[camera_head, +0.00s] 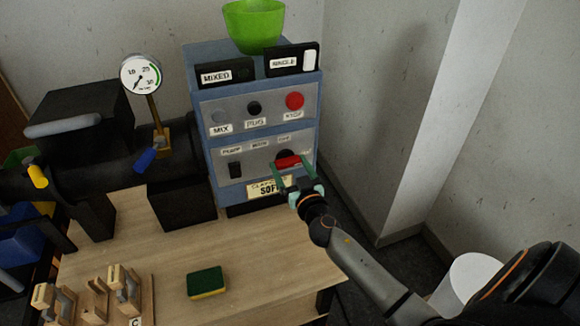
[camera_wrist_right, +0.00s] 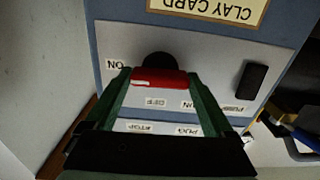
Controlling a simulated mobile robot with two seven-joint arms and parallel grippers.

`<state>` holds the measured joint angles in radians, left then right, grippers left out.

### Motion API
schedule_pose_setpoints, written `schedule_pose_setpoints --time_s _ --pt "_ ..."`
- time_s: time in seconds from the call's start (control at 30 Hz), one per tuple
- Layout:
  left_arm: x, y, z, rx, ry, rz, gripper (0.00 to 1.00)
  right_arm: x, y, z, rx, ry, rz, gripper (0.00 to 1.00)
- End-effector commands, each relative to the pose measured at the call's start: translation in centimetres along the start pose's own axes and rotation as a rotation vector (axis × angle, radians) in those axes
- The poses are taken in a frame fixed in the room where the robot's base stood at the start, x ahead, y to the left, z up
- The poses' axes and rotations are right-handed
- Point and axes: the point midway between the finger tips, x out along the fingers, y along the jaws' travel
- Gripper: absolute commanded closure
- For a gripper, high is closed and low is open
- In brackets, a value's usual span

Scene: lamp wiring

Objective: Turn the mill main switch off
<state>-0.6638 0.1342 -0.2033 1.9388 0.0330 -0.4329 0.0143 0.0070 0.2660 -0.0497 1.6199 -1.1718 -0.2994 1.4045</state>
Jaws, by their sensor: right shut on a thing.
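The main switch is a red handle (camera_head: 288,162) on a round black base, low on the right of the blue control box (camera_head: 226,196). The handle lies nearly level, tilted slightly in the head view. My right gripper (camera_head: 292,170) reaches it from the front right, with its green fingers on either side. In the right wrist view, upside down, the red handle (camera_wrist_right: 158,77) sits between the two fingertips, and the gripper is shut on it. The black base (camera_wrist_right: 158,62) shows behind it. Labels ON and OFF are near it. My left gripper is out of view.
Above are a red button (camera_head: 294,100), a black knob (camera_head: 254,108) and a green bowl (camera_head: 254,25) on top. A black rocker (camera_head: 235,170) is left of the handle. A sponge (camera_head: 207,282) and wooden blocks lie on the table. A gauge (camera_head: 141,74) stands left.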

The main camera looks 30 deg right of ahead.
Motion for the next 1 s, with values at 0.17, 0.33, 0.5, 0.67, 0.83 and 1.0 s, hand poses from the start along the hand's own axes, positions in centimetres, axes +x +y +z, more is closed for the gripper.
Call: schedule_pose_setpoints --time_s 0.17,0.33,0.5,0.67,0.83,1.0 --pt "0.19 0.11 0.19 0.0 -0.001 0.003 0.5 -0.03 0.02 0.1 -0.078 0.0 0.001 0.68" --pt "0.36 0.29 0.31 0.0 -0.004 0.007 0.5 -0.02 0.04 0.14 -0.206 0.0 0.001 0.68" --pt "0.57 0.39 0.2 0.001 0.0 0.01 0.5 -0.03 0.01 0.13 -0.364 -0.001 0.0 0.68" --pt "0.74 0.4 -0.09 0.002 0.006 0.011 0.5 -0.03 0.0 0.1 -0.515 -0.001 0.0 0.68" --pt "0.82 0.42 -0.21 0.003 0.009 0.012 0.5 -0.03 0.01 0.08 -0.678 -0.001 0.0 0.68" --pt "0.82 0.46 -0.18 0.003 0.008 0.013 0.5 -0.03 0.02 0.08 -0.84 -0.001 0.0 0.68"
